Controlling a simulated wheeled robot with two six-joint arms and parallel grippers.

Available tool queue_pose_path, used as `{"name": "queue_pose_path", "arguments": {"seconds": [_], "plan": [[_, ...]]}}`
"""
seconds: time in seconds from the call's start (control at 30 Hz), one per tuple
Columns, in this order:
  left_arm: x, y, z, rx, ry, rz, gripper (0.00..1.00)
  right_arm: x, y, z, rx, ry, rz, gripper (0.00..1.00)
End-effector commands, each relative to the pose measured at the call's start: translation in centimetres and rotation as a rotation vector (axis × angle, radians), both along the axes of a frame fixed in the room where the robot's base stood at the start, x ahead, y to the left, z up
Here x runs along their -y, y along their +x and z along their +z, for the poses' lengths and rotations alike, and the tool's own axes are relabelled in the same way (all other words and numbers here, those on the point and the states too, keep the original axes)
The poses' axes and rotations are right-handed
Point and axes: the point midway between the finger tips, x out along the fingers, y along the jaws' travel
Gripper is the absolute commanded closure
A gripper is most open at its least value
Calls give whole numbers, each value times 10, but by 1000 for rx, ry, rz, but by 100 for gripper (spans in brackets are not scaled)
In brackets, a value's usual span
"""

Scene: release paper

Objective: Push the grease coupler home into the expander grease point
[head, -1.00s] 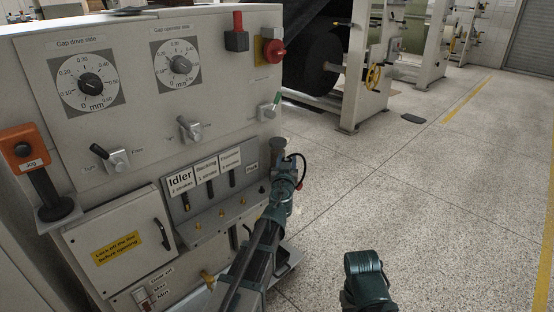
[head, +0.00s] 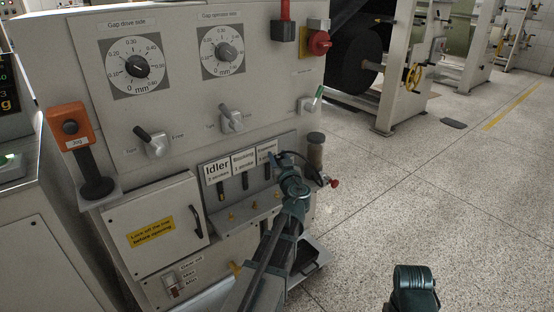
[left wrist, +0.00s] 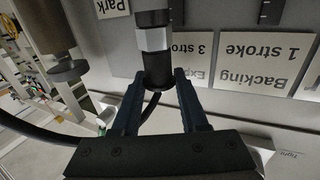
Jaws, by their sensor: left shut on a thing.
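The grease coupler (left wrist: 157,62) is a black tube with a silver band. In the left wrist view it stands between the fingers of my left gripper (left wrist: 157,85), which is shut on it. Its far end runs out of that frame. In the head view my left gripper (head: 279,160) is at the right end of the label row, by the partly covered Expander label (head: 264,152). That label also shows in the wrist view (left wrist: 191,62), behind the coupler. The expander grease point is not clearly visible. My right gripper is out of view.
Idler (head: 217,171) and Backing (head: 244,161) labels are to the left, with small brass fittings (head: 231,217) on the ledge below. A cylinder (head: 315,150) stands close right of my gripper. A black hose (left wrist: 30,130) trails from the coupler. Open floor is at right.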

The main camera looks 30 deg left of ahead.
Motion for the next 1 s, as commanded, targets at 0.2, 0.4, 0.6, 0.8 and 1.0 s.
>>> {"name": "queue_pose_path", "arguments": {"seconds": [0.2,0.4,0.6,0.8,1.0], "plan": [[-4,-3,0,0,0,15,100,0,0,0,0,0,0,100],[-4,-3,0,0,0,16,100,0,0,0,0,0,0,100],[-4,-3,-6,0,0,21,100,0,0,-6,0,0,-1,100],[-3,-3,-20,0,0,20,100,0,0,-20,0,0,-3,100],[-3,-3,-39,0,0,20,100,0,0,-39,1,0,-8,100]]}}
